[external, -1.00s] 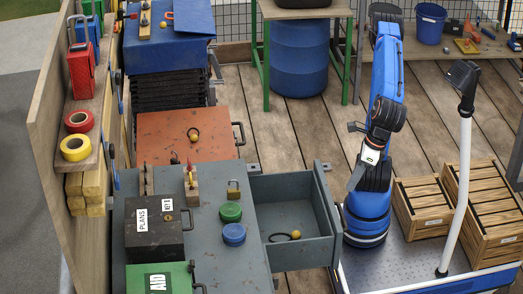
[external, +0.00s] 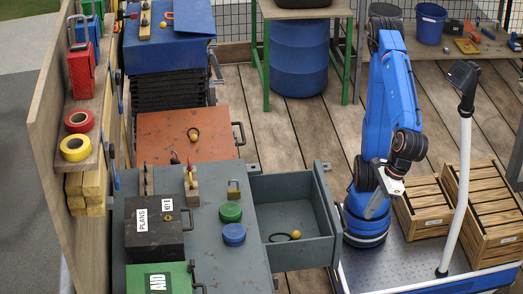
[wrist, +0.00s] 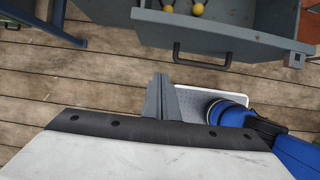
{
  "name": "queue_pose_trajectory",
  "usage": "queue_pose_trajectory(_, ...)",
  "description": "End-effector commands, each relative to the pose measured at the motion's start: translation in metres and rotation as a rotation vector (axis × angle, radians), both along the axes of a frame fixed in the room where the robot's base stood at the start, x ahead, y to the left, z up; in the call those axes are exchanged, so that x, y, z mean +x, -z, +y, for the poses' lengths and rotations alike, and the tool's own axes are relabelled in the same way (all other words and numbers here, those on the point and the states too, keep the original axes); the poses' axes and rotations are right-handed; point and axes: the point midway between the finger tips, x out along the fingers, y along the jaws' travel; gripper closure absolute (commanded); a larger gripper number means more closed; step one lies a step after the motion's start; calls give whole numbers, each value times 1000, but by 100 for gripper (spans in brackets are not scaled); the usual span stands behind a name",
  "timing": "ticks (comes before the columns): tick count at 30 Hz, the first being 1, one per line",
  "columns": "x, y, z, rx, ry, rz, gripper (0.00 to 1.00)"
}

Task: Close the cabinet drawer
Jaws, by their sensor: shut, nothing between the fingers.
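The grey cabinet drawer (external: 327,215) stands pulled out to the right from the grey cabinet (external: 205,265). In the external view my arm is folded right of the drawer; the fingers are hard to make out there.
Wooden crates (external: 480,210) stand at right. Plank floor is bare beyond the drawer.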

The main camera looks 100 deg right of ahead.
Motion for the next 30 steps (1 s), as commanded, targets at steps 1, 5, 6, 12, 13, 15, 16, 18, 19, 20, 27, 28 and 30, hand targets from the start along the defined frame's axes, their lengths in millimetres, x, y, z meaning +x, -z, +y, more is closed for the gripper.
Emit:
queue_pose_trajectory(1,3,7,-1,-4,1,0,100)
queue_pose_trajectory(5,11,28,-1,-3,2,0,100)
queue_pose_trajectory(6,14,34,-1,-3,2,0,100)
queue_pose_trajectory(12,27,67,-1,-3,2,1,100)
queue_pose_trajectory(13,29,72,-1,-4,3,1,100)
queue_pose_trajectory(15,33,83,-1,-3,2,1,100)
queue_pose_trajectory(16,38,82,-1,-1,5,1,100)
queue_pose_trajectory(18,47,81,0,0,5,0,100)
queue_pose_trajectory(19,51,81,-1,1,4,0,100)
queue_pose_trajectory(20,54,80,-1,1,4,0,100)
queue_pose_trajectory(27,70,80,-1,0,3,0,100)
queue_pose_trajectory(28,71,80,-1,0,2,0,100)
queue_pose_trajectory(30,72,80,-1,0,2,0,100)
